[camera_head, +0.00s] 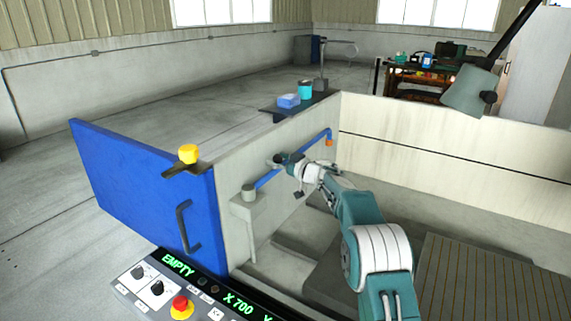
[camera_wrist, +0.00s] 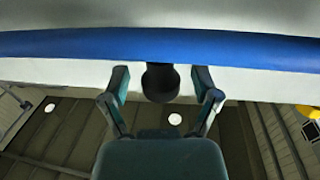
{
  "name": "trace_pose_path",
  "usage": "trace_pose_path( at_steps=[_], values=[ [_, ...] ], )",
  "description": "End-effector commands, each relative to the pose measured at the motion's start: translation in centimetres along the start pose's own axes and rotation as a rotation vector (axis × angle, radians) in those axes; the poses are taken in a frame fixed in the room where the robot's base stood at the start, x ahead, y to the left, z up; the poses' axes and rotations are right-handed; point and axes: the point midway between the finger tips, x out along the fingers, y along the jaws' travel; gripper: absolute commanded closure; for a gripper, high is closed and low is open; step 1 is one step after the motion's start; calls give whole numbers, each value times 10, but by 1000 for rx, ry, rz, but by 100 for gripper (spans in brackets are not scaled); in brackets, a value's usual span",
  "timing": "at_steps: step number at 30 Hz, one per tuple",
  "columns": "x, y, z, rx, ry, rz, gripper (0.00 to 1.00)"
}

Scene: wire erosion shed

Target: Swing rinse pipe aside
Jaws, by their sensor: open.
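The rinse pipe (camera_head: 267,179) is a blue tube along the inner side of the tank wall, running from a grey post (camera_head: 249,195) to an orange end (camera_head: 330,142). In the wrist view the blue pipe (camera_wrist: 70,46) crosses the whole upper picture. A short dark round knob (camera_wrist: 160,86) stands at the pipe, between my finger tips. My gripper (camera_wrist: 162,82) is open, one finger on each side of the knob, with gaps visible. In the head view my gripper (camera_head: 283,161) is at the pipe's middle and hides part of it.
A blue door (camera_head: 140,185) with a dark handle and yellow knob stands open at left. The control panel (camera_head: 185,290) reads EMPTY. A small shelf (camera_head: 270,112) behind the wall holds a blue box and a teal cup. A lamp (camera_head: 470,92) hangs at upper right.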

Motion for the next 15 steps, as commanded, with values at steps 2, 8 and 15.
trace_pose_path(
  at_steps=[2, 8, 15],
  values=[
    [-7, 0, 0, 1, 0, 1, 21],
    [-35, 0, 0, 1, -1, 3, 21],
    [-77, 1, 1, 1, -2, 4, 21]
  ],
)
